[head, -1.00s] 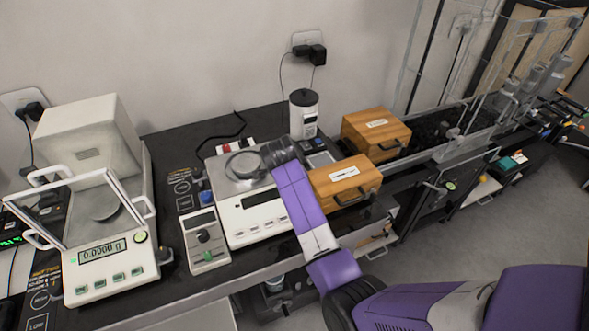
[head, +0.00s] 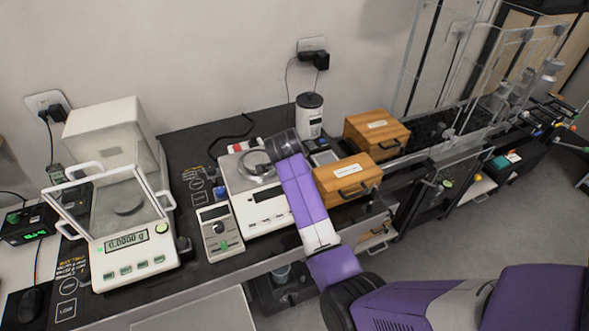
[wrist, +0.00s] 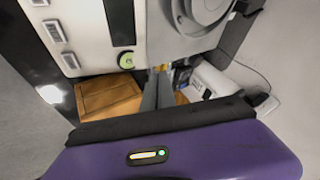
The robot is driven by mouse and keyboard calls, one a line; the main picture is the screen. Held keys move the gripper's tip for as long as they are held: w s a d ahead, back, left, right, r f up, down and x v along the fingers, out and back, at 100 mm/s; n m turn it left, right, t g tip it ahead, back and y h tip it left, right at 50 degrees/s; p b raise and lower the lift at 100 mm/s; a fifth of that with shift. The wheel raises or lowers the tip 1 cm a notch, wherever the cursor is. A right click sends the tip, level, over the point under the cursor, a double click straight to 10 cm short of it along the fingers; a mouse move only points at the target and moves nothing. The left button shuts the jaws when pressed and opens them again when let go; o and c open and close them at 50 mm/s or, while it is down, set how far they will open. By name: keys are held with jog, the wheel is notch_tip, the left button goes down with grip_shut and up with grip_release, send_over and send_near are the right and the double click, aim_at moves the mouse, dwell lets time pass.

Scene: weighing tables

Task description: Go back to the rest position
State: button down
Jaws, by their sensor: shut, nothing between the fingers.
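My gripper shows in the wrist view (wrist: 159,76) as two dark fingers held together with nothing between them. In the head view, my purple arm reaches up from the lower right and its dark end is over the right part of the middle balance (head: 264,222). The fingertips are hidden in that view. The balance's round pan (head: 256,162) is just left of the arm's end. In the wrist view, a pale instrument with a round part (wrist: 190,15) lies beyond the fingers, at the top.
A draft-shield balance (head: 135,269) reading 0.0000 g stands on the left. A small grey device with a knob (head: 219,244) is beside the middle balance. Two wooden boxes (head: 345,187) (head: 379,138) and a white canister (head: 309,121) stand right of it. Open floor lies to the right.

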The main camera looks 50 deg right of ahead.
jog(key=shift+s+r, duration=0.3)
jog(key=shift+r, duration=0.1)
jog(key=w+r+n+t+h, duration=0.2)
jog(key=w+r+n+t, duration=0.3)
jog(key=r+n, duration=0.15)
jog(key=s+a+r+n+t, duration=0.2)
jog(key=a+n+t, duration=0.2)
jog(key=a, duration=0.1)
jog(key=s+a+n+t+y+b, duration=0.2)
jog(key=s+a+n+t+y, duration=0.25)
jog(key=s+a+n, duration=0.75)
jog(key=s+a+g+y+b, duration=0.1)
jog(key=s+a+y, duration=0.1)
jog(key=s+a, duration=0.7)
jog(key=s+a+f+g+y+b, duration=0.1)
jog(key=s+a, duration=0.7)
jog(key=s, duration=0.8)
jog(key=shift+s+a+f+m+y+b, duration=0.3)
jog(key=shift+s+a+m+y, duration=0.05)
jog(key=shift+y, duration=0.2)
